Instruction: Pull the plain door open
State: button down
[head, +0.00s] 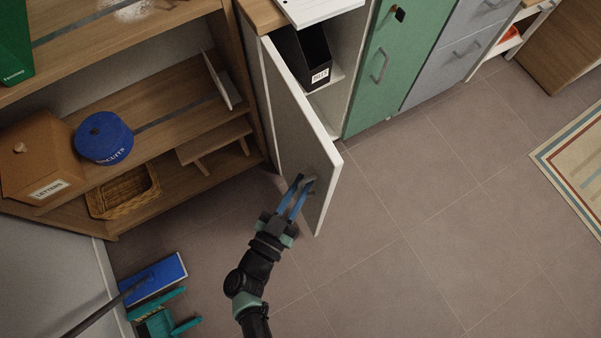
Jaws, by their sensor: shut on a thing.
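The plain white door (291,130) of the cabinet stands swung open, hinged at its left side. Its free edge points out over the floor. My gripper (302,188) is at the door's face near the free edge, its blue fingers shut on the door's handle (309,182). The handle is mostly hidden by the fingers. Inside the opened cabinet a black file box (302,58) with a white label stands on a shelf.
A green door (391,55) and grey drawers (455,50) stand right of the open cabinet. A wooden shelf unit (165,105) with a blue round tin (104,138) and a basket (125,190) is at left. The tiled floor (430,220) at right is clear.

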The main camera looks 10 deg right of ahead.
jog(key=shift+w, duration=0.15)
jog(key=c, duration=1.2)
grip_release()
jog(key=shift+o, duration=0.2)
jog(key=v, duration=1.3)
